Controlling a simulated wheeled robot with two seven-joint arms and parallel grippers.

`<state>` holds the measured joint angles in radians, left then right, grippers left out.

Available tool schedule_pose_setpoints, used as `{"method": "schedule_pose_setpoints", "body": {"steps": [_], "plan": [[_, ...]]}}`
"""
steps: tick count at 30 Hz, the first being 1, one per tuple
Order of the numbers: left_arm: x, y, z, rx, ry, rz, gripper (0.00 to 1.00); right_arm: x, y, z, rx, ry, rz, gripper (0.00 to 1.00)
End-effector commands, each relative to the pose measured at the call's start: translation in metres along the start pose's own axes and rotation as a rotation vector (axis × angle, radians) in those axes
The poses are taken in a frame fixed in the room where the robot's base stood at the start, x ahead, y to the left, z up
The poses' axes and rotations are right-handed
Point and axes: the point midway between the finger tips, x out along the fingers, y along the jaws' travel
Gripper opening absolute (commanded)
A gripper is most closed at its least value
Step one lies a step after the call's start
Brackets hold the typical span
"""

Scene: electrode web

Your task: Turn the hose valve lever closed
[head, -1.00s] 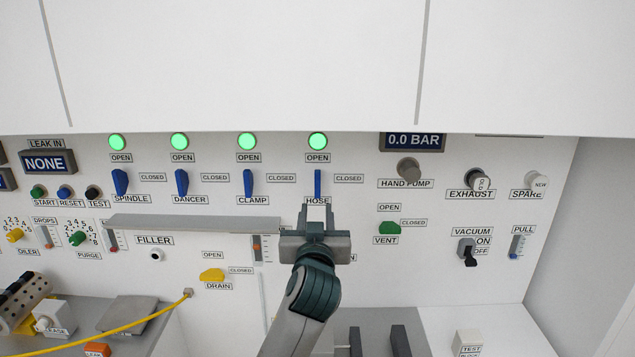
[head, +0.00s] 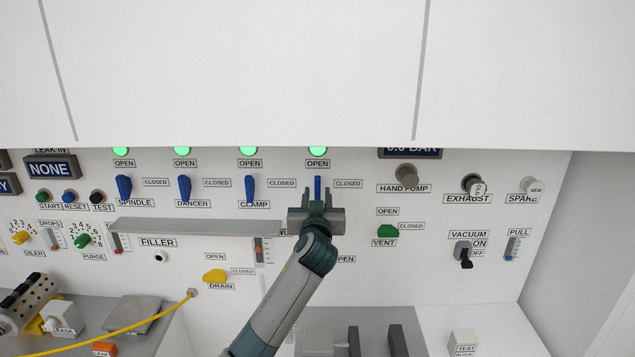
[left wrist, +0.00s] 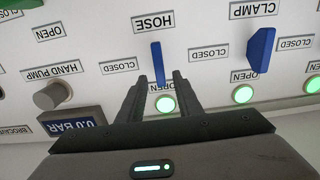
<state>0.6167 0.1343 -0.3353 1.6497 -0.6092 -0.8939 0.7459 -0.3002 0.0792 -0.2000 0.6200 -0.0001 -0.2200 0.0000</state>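The hose valve lever (head: 317,184) is a thin blue handle standing upright on the white panel, below its OPEN label and green lamp and to the left of its CLOSED label. It also shows in the left wrist view (left wrist: 156,62), which sees the panel upside down. My left gripper (head: 318,194) is open, its two fingers pointing at the panel on either side of the lever's lower part in the head view. In the left wrist view the lever lies in line with the gap between the fingers; contact cannot be told. My right gripper is not in view.
The clamp lever (head: 249,188) and other blue levers stand to the left. A grey shelf strip (head: 195,226) sticks out left of my gripper. The hand pump knob (head: 407,173) and green vent lever (head: 387,231) are to the right.

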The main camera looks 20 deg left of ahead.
Motion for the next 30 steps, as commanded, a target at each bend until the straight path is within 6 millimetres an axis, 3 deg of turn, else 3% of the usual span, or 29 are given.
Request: {"method": "schedule_pose_setpoints", "body": {"steps": [10,25,26,30], "plan": [[0.041,0.0,-0.001,0.002,-0.001,-0.001,0.32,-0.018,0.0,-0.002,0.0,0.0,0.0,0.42],[0.05,0.0,0.0,0.0,0.0,0.0,0.32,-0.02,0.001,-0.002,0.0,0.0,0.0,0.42],[0.05,0.0,0.0,0.0,0.0,0.0,0.3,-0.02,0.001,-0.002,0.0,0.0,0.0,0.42],[0.05,0.0,0.0,0.0,0.0,0.0,0.0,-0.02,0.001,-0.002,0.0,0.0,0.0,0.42]]}}
